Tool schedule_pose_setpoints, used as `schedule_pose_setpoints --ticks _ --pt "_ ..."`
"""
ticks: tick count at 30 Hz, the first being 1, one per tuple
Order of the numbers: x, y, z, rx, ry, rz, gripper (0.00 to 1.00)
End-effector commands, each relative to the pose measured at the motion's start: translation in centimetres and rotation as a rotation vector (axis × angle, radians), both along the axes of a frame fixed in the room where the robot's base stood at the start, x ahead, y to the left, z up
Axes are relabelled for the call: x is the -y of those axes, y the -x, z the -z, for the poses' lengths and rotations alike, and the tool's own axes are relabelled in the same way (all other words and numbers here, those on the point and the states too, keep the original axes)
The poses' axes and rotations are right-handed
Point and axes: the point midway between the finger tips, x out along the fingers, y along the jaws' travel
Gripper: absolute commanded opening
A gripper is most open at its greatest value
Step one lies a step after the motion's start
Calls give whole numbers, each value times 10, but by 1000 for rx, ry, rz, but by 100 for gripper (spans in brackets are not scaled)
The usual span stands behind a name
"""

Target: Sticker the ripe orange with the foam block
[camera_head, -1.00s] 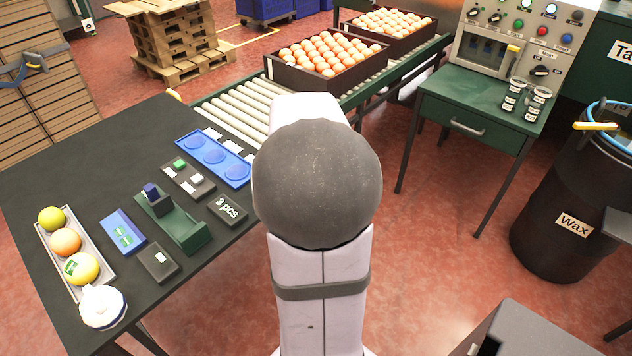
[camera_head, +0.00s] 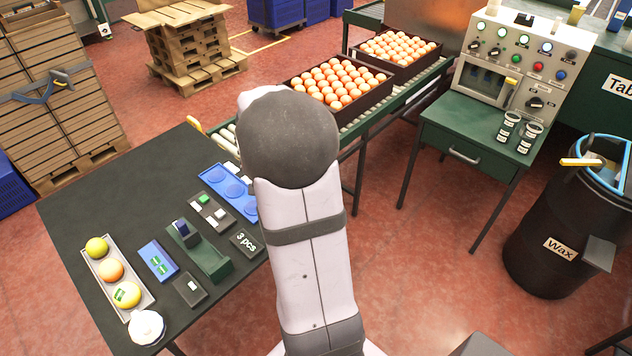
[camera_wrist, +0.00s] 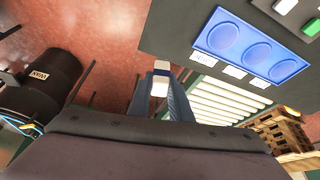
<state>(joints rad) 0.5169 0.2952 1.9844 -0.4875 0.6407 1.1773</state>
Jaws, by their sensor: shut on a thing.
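My gripper (camera_wrist: 161,92) shows in the wrist view, shut on a small white block with a blue band (camera_wrist: 161,84), which looks like the foam block. In the head view my arm hides the gripper. At the table's left, a pale tray (camera_head: 142,306) holds a yellow-green fruit (camera_head: 96,247), an orange fruit (camera_head: 111,271) and a yellow fruit with a green sticker (camera_head: 127,294). The orange one looks ripest; no sticker shows on it. A blue pad (camera_head: 151,252) with green stickers lies to the tray's right. The gripper is well away from the tray.
A green holder (camera_head: 210,262) with a dark blue piece, a small black box (camera_head: 190,290), a "3 pcs" sign (camera_head: 247,243) and a button plate (camera_head: 205,218) stand on the table. A blue three-circle tray (camera_head: 214,176) lies behind. A white round object (camera_head: 146,328) is at the front.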

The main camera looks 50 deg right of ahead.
Motion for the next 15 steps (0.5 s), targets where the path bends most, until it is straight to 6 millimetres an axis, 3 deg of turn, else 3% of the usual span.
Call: schedule_pose_setpoints --ticks 9,15 --pt "-102 -81 -12 -3 0 -469 0" --pt "-182 -117 -17 -2 0 -771 0"
